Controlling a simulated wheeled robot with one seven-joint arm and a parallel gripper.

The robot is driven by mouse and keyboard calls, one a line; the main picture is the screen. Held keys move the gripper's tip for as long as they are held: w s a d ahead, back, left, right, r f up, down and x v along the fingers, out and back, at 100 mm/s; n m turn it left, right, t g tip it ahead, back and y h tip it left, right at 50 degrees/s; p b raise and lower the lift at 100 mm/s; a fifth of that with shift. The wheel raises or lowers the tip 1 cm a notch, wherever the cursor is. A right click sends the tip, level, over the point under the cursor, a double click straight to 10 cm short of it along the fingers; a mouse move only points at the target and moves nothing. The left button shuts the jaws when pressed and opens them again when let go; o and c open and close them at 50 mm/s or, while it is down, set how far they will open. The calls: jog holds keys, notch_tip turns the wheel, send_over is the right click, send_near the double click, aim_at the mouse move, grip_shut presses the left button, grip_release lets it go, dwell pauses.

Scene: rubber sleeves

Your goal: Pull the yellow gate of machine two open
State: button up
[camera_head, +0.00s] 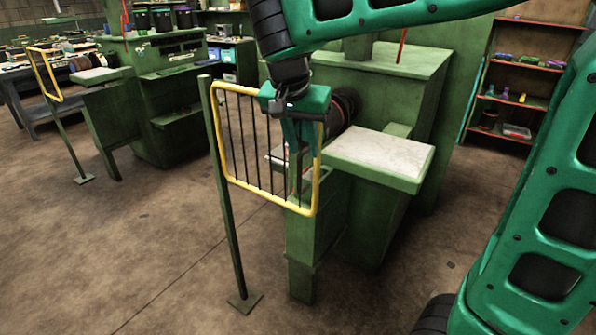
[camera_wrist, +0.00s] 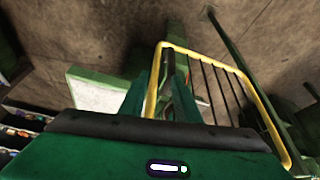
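The near yellow gate (camera_head: 266,189) has dark upright bars and hangs from a green post (camera_head: 222,190), in front of a green machine (camera_head: 355,92). My gripper (camera_head: 298,165) points down at the gate's free right side. In the wrist view, the gate's yellow side bar (camera_wrist: 153,92) runs between the two fingers of my gripper (camera_wrist: 163,78). A gap seems to show beside the bar, so the fingers look open around it. Whether either finger touches the bar is unclear. No machine number is readable.
A white-topped green stand (camera_head: 380,155) is close to the right of the gate. Another machine (camera_head: 160,80) with its own yellow gate (camera_head: 45,75) stands at the left. Shelves (camera_head: 520,75) stand at the back right. The floor in front of the gate is clear.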

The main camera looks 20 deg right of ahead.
aim_at(298, 166)
jog(key=x, duration=0.3)
jog(key=a+x, duration=0.1)
jog(key=x, duration=0.2)
jog(key=w+a+x, duration=0.1)
jog(key=x, duration=0.3)
jog(key=shift+w+f, duration=0.1)
jog(key=shift+f, duration=0.1)
grip_shut()
